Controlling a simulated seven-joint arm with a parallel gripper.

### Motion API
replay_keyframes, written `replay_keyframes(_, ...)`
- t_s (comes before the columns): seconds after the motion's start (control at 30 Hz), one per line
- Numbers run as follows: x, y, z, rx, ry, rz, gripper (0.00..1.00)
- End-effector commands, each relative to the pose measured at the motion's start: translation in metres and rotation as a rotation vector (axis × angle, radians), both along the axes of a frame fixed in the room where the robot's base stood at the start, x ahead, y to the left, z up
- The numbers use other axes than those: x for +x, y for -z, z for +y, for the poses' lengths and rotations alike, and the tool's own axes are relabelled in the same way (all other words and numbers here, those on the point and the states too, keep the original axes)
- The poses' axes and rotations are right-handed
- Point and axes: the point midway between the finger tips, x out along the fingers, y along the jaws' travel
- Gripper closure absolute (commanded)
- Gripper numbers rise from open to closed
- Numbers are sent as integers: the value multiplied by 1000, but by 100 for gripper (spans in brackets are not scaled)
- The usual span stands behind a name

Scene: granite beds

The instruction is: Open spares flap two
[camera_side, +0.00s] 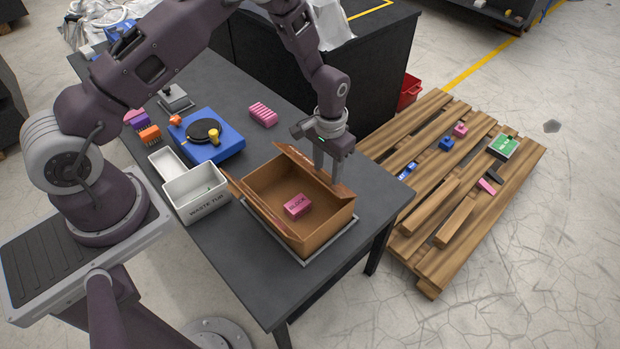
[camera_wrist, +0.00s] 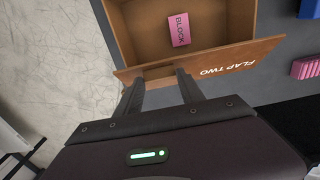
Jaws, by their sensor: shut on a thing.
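The cardboard box (camera_side: 285,225) stands open on the dark table, with a pink block (camera_side: 297,205) on its floor. The block also shows in the wrist view (camera_wrist: 180,29). Flap two (camera_side: 296,156), a brown cardboard strip lettered FLAP TWO, runs along the box's far edge in the side view. In the wrist view the flap (camera_wrist: 215,66) lies along the box's near edge.
A second flap (camera_side: 245,195) stands out at the box's left. A white waste tub (camera_side: 196,192), a blue unit with a black disc (camera_side: 207,137) and a pink brush-like block (camera_side: 263,114) are nearby. A wooden pallet (camera_side: 450,180) lies on the floor to the right.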

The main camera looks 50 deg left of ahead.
Motion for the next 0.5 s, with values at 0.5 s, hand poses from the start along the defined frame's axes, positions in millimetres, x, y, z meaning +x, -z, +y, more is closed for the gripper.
replay_keyframes(0.5, 16, -7, 0, -1, 0, -1, 64)
